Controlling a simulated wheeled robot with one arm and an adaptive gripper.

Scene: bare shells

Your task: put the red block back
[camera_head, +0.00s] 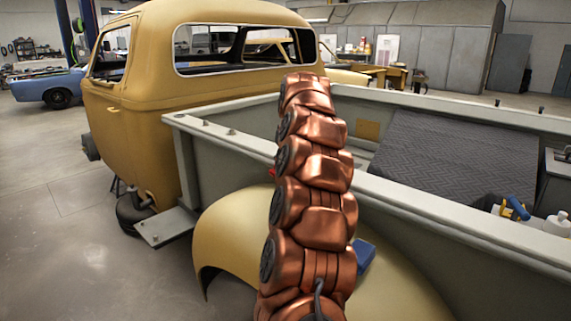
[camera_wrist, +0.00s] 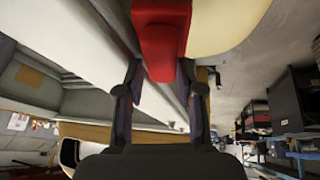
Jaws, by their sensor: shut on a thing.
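The red block (camera_wrist: 162,35) is in the wrist view at the top centre, between the tips of my gripper's dark fingers. My gripper (camera_wrist: 160,70) is shut on it, and the block sticks out past the fingertips. The pale truck bed side lies left of the block in the wrist view, and a cream curved panel lies right of it. I cannot tell whether the block touches either. In the head view my copper arm hides the gripper, and only a small red bit (camera_head: 272,172) shows at the arm's left edge, by the bed side.
A yellow truck cab (camera_head: 215,75) stands left of the bed. The bed's rail (camera_head: 445,220) runs behind my arm. A dark textured sheet (camera_head: 450,155) lies in the bed, with bottles and a blue-handled tool (camera_head: 518,208) at right.

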